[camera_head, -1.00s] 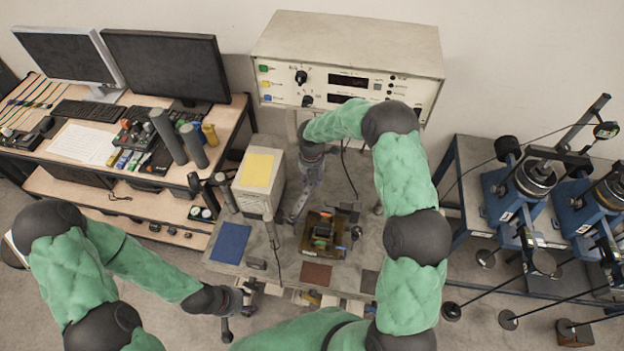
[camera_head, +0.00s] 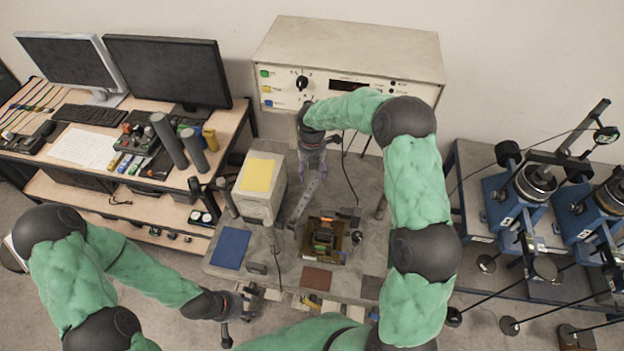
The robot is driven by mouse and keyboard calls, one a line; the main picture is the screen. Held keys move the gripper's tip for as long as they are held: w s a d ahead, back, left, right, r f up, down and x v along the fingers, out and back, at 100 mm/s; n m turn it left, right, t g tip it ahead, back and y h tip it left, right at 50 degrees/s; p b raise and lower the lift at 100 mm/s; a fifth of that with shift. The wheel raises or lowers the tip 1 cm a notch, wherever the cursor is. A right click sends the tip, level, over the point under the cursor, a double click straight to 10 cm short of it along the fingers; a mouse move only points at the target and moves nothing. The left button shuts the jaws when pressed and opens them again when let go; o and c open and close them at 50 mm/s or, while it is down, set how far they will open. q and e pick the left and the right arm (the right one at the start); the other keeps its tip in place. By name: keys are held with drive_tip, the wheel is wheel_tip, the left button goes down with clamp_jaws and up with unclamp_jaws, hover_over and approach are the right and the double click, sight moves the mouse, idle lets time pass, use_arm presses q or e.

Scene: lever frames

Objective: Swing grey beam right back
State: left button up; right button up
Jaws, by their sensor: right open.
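The grey beam (camera_head: 303,203) is a slim light-grey bar above the bench, left of the dark square fixture (camera_head: 324,240). It slants from lower left to upper right. My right gripper (camera_head: 310,175) points down at the beam's far, upper end. It is open, with its fingers near that end; I cannot tell whether they touch it. My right forearm passes in front of the white instrument box. My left gripper (camera_head: 243,304) is low at the bench's front left edge, away from the beam. Its fingers are too small and dark to read.
A grey box with a yellow top (camera_head: 257,176) stands close left of the beam. A blue mat (camera_head: 230,249) and a brown mat (camera_head: 316,279) lie on the bench. The white instrument box (camera_head: 350,58) is behind. Blue weight machines (camera_head: 510,200) stand at right.

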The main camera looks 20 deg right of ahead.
drive_tip(key=shift+r, duration=2.1)
